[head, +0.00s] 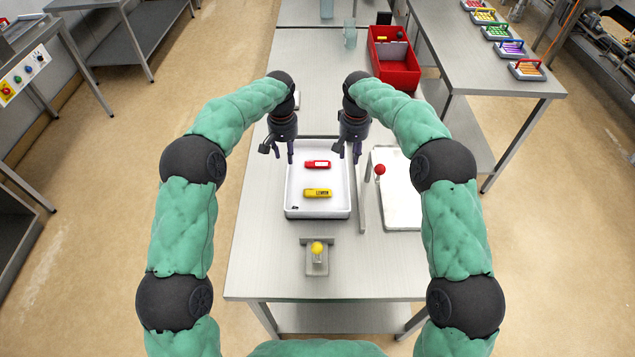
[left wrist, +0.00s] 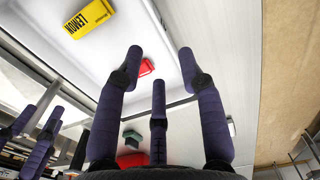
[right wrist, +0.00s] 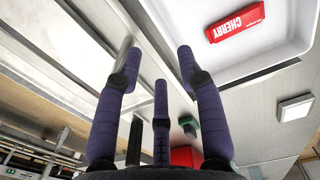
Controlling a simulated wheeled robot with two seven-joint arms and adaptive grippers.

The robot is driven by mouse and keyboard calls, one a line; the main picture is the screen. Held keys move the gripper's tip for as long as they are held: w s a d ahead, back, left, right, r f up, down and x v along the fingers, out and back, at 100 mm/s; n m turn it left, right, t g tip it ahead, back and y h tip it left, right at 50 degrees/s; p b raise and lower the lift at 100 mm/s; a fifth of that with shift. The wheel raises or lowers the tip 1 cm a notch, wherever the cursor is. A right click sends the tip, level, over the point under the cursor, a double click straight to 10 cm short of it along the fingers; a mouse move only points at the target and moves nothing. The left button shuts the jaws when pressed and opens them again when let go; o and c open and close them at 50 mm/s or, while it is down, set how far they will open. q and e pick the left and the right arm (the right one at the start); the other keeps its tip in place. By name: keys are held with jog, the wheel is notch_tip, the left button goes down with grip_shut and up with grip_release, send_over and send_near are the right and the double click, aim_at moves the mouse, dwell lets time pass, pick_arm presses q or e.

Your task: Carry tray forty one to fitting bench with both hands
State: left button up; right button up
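A white tray (head: 290,185) lies flat on the steel bench before me; I read no number on it. A red bar (head: 317,164), marked CHERRY in the right wrist view (right wrist: 236,24), and a yellow bar (head: 318,193), marked LEMON in the left wrist view (left wrist: 90,18), lie in it. My left gripper (head: 277,155) is open at the tray's far left side. My right gripper (head: 348,152) is open at its far right side. In the wrist views the fingers are spread near the tray's edges with nothing between them; contact with the rim is not clear.
A yellow-knobbed fixture (head: 317,258) stands in front of the tray. A red-knobbed lever (head: 380,169) and a white plate (head: 400,200) are close on its right. A red bin (head: 397,75) stands behind. A right-hand table (head: 460,55) holds several small coloured trays.

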pick_arm(q)
jog(key=shift+r, duration=0.1)
pick_arm(e)
jog(key=shift+r, duration=0.1)
